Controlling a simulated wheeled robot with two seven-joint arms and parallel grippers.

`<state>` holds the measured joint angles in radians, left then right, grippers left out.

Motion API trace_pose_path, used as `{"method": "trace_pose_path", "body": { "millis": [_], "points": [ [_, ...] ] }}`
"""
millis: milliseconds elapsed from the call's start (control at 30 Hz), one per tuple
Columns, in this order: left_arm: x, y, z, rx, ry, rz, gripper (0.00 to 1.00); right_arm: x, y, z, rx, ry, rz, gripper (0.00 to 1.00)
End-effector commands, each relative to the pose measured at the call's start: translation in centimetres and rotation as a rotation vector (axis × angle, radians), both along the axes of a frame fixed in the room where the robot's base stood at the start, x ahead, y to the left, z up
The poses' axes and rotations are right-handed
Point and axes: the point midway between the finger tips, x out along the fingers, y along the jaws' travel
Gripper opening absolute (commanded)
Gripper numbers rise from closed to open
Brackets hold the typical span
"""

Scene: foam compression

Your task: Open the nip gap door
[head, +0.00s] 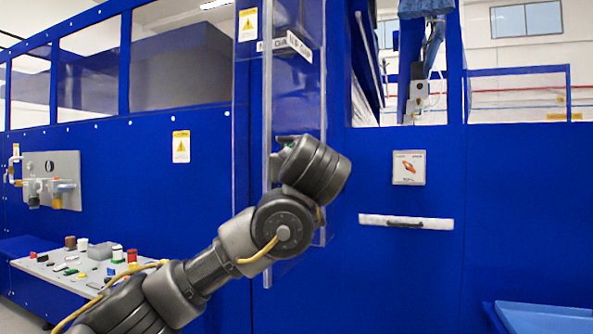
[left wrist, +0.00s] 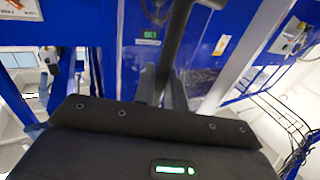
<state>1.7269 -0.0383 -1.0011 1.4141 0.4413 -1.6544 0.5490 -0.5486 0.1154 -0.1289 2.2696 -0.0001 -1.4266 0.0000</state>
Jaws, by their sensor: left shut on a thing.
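The nip gap door is a clear panel (head: 296,100) with a pale vertical edge, in front of the blue machine wall in the head view. A partly readable "GAP" label (head: 292,46) is near its top. My left arm comes from the lower left and its wrist covers the middle of the door. In the left wrist view a dark bar handle (left wrist: 176,38) runs between the fingers of my left gripper (left wrist: 163,88), which is shut on it. In the head view the fingers are mostly hidden behind my wrist. I cannot tell how far the door stands open. My right gripper is not in view.
A control desk (head: 75,278) with several coloured buttons stands at the lower left. A grey valve panel (head: 52,180) is on the left wall. A white drawer front with a dark handle (head: 406,222) is right of the door. A light-blue tray (head: 545,318) is at the lower right.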

Motion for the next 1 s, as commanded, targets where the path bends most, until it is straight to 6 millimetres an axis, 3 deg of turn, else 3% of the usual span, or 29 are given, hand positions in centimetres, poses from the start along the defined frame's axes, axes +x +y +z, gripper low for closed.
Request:
{"method": "trace_pose_path", "body": {
  "millis": [267,300,400,767,1000],
  "points": [
    [0.0,0.0,0.1,-0.001,-0.002,0.000,0.00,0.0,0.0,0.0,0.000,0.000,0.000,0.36],
    [0.0,0.0,0.1,-0.001,-0.002,0.000,0.18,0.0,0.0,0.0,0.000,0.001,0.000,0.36],
    [0.0,0.0,0.1,-0.001,-0.001,-0.001,0.31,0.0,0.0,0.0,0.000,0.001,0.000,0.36],
    [-0.5,-0.2,0.0,0.000,-0.001,-0.003,0.31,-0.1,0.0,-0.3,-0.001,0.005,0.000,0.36],
    [-4.6,-0.8,-0.1,0.001,-0.005,-0.005,0.31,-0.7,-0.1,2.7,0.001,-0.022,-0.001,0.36]
  ]
}}
